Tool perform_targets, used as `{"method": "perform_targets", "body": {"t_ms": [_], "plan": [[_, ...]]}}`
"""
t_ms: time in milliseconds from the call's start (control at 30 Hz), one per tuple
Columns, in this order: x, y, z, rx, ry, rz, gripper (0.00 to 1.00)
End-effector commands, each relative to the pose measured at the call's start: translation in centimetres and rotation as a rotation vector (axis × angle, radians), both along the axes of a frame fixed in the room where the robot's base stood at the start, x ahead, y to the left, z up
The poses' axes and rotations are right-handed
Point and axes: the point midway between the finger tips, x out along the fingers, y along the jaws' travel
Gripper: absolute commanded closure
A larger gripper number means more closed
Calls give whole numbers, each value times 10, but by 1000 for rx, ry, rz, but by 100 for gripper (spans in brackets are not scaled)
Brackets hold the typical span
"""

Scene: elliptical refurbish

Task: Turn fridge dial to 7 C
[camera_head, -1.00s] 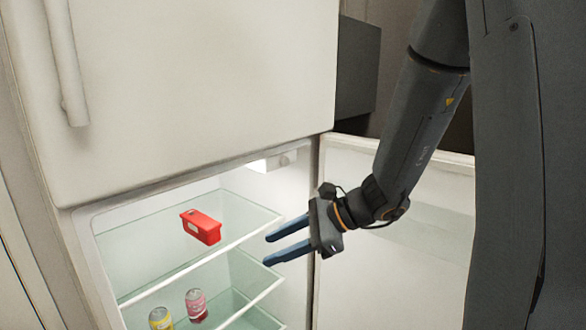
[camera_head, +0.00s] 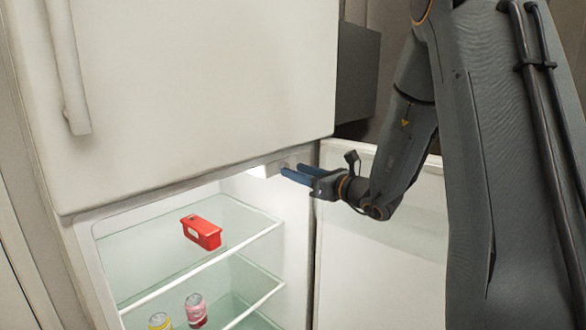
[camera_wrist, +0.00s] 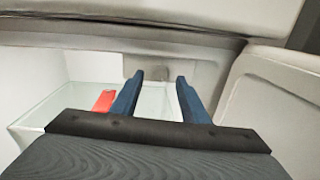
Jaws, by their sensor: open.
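The fridge dial (camera_head: 283,165) is a small grey knob on the light housing at the upper right inside the open fridge. In the wrist view, a grey round shape that looks like the dial (camera_wrist: 133,73) shows ahead, near the left fingertip. My gripper (camera_head: 290,172) is open, with its two blue fingers pointing at the dial area; it also shows in the wrist view (camera_wrist: 160,76). The fingertips partly cover the dial in the head view. I cannot tell whether they touch it. The dial's markings are too small to read.
A red box (camera_head: 202,231) sits on the upper glass shelf (camera_head: 150,262). A pink can (camera_head: 196,311) and a yellow can (camera_head: 160,321) stand below. The closed freezer door (camera_head: 200,90) is above, and the open fridge door (camera_head: 375,270) stands at the right.

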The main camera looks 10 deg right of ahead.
Motion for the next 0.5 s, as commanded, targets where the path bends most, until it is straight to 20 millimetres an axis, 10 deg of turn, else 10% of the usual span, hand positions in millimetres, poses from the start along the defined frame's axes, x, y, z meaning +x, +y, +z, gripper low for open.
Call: {"method": "perform_targets", "body": {"t_ms": [500], "plan": [[19, 12, 0, -1, 1, 0, 59]]}}
